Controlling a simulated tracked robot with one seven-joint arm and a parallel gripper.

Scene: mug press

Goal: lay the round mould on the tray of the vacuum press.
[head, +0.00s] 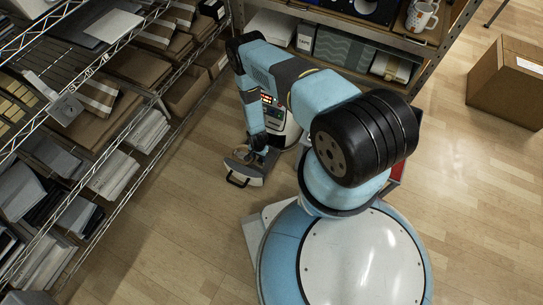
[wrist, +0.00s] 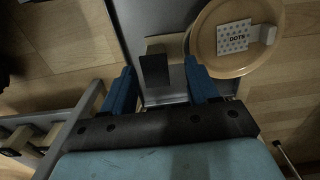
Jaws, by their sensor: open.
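The vacuum press (head: 281,122) shows in the head view beyond my forearm, partly hidden by it. A tray with a black handle (head: 238,181) is out in front of it. A round tan mould (wrist: 207,62) shows at the top right of the wrist view, with a dotted card (wrist: 234,36) inside its rim. A grey piece with a dark upright tab (wrist: 154,70) is at its left side. My gripper (wrist: 160,84) is open, its blue fingers on either side of the tab with gaps. I cannot tell whether the mould rests fully on the tray.
A wire shelving rack (head: 110,130) with boxes and papers stands on the left. A shelf unit (head: 345,45) with boxes and a mug (head: 421,16) is behind the arm. A cardboard box (head: 508,82) stands at right. The wooden floor (head: 165,235) is clear in front.

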